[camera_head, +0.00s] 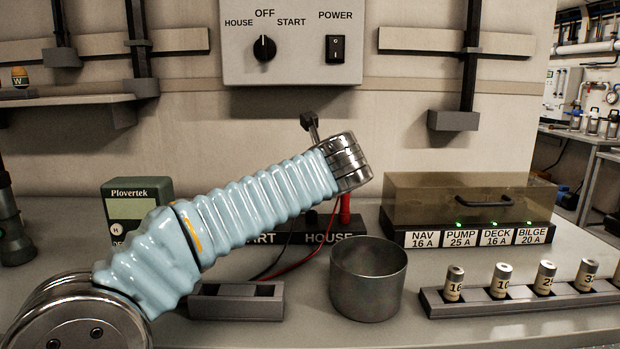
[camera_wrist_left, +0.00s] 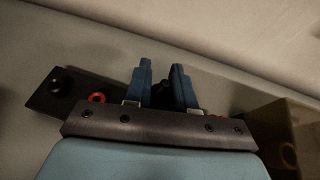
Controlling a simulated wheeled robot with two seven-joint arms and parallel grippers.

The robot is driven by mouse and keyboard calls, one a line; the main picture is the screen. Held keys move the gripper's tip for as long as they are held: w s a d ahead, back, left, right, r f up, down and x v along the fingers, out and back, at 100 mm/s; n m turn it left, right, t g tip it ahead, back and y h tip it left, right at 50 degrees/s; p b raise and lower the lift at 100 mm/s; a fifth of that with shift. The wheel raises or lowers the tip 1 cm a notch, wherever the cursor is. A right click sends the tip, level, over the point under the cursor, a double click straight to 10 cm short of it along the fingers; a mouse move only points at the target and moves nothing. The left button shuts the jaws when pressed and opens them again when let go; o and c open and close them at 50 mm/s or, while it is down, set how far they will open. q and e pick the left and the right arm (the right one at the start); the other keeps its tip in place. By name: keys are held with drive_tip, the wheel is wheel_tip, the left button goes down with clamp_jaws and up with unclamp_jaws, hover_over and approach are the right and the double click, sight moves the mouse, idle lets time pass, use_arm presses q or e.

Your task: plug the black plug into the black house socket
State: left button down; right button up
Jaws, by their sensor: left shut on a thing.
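In the wrist view the two blue fingers of my left gripper (camera_wrist_left: 162,86) are shut on a dark thing (camera_wrist_left: 163,95), which looks like the black plug, mostly hidden. They are over the dark socket strip (camera_wrist_left: 45,98). I cannot tell whether the plug is in the black house socket. A black post (camera_wrist_left: 60,84) and a red ring (camera_wrist_left: 97,98) show left of the fingers. In the head view my left arm hides the fingers and part of the strip, whose HOUSE label (camera_head: 328,238) shows. A red plug (camera_head: 345,207) stands upright above that label. My right gripper is out of view.
A metal cup (camera_head: 368,284) stands in front of the strip, beside an empty grey holder (camera_head: 236,304). A meter (camera_head: 137,199) stands left. A clear-covered breaker box (camera_head: 468,199) and a fuse rack (camera_head: 520,304) are right. The switch panel (camera_head: 291,65) is above.

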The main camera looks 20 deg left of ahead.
use_arm(q)
drive_tip(key=shift+f+b, duration=1.1)
drive_tip(key=shift+f, duration=0.4)
idle(0.4)
drive_tip(key=c, duration=0.9)
unclamp_jaws()
drive_tip(key=shift+o, duration=0.2)
drive_tip(key=shift+s+d+r, duration=0.15)
drive_tip(key=shift+s, duration=0.1)
drive_tip(key=v, duration=1.3)
drive_tip(key=shift+r, duration=0.1)
